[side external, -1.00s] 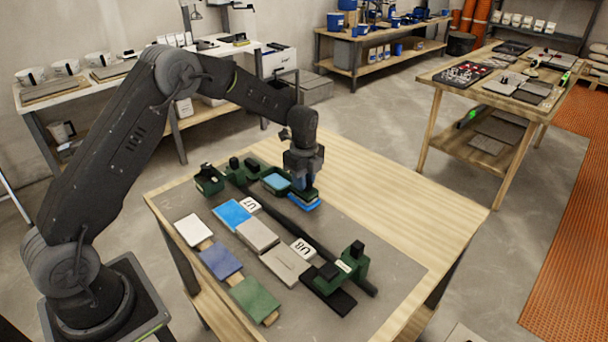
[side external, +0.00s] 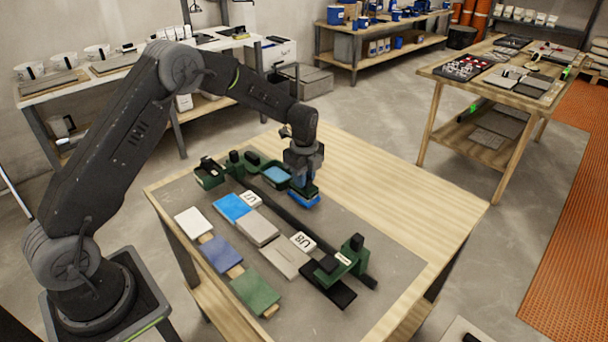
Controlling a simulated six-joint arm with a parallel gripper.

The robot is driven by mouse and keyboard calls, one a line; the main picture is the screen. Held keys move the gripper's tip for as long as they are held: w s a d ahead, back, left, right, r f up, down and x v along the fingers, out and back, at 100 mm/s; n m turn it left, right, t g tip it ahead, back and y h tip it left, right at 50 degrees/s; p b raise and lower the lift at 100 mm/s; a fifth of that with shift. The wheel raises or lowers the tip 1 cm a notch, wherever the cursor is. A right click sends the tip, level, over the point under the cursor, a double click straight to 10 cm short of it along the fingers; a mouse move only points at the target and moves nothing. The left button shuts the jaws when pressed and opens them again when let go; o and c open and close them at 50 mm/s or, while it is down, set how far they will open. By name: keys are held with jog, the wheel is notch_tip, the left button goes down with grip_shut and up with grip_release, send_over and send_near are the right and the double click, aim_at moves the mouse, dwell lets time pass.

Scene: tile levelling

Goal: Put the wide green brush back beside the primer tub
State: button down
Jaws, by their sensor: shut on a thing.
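My gripper (side external: 304,180) points down, shut on the wide green brush (side external: 305,191), which has a blue underside. The brush is upright, at or just above the table; I cannot tell whether it touches. The primer tub appears to be the green tub with light blue inside (side external: 277,175). It stands just left of the brush, with a small gap or none visible. My gripper hides the top of the brush.
A long dark bar (side external: 285,213) runs across the grey mat (side external: 388,262). Green clamp-like parts (side external: 350,258) stand at its near end. Several tiles, such as the green tile (side external: 254,291), lie in front. The wooden tabletop (side external: 385,185) to the right is clear.

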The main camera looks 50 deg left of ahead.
jog(key=shift+f, duration=0.85)
jog(key=c, duration=0.6)
grip_release()
jog(key=shift+o, duration=0.2)
jog(key=shift+r, duration=4)
